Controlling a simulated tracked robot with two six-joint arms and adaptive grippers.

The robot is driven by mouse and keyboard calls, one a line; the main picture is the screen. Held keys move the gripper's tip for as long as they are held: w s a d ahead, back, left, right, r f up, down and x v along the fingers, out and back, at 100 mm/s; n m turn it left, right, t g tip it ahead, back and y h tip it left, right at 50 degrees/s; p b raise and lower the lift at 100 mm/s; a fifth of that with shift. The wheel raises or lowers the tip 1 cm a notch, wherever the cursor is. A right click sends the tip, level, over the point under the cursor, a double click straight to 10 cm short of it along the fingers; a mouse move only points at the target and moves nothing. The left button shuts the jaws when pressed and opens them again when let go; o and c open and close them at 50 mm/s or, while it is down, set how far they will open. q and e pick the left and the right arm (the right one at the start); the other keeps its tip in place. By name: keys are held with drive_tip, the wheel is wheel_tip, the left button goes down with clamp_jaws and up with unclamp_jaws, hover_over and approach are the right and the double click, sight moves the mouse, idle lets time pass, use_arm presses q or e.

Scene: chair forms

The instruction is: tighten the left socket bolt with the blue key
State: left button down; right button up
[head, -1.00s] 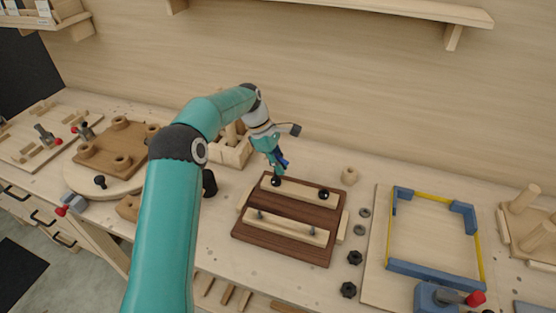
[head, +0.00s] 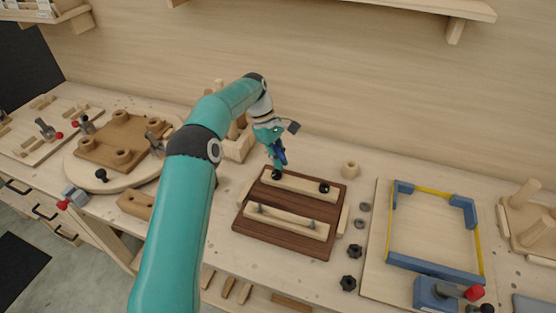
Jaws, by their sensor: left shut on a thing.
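My left gripper (head: 275,149) is shut on the blue key (head: 280,157), which points down. The key's lower end is over the left socket bolt (head: 277,174), a black head at the left end of the rear light wood rail; I cannot tell whether it sits in the socket. The right socket bolt (head: 324,187) is black and stands free at the right end of that rail. The dark brown board (head: 285,241) lies under both light rails (head: 287,222); the front rail carries two thin grey studs. My right gripper is not in view.
A blue and yellow frame (head: 430,264) on a light panel is on the right, with a red-handled clamp (head: 448,292). Black knobs (head: 355,251) and grey washers (head: 365,207) lie between. A round turntable (head: 87,171) with a brown plate is left.

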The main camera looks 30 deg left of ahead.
sight(278, 150)
use_arm(q)
drive_tip(key=shift+a+f+n+b, duration=0.1)
drive_tip(key=shift+f+n+b, duration=0.1)
drive_tip(key=shift+n+b, duration=0.3)
drive_tip(key=shift+r+n+t, duration=0.15)
drive_tip(key=shift+n+t, duration=0.25)
drive_tip(key=shift+r+p, duration=0.5)
drive_tip(key=shift+r, duration=0.2)
drive_tip(key=shift+r+p, duration=0.6)
drive_tip(key=shift+r, duration=1.3)
drive_tip(key=shift+f, duration=0.1)
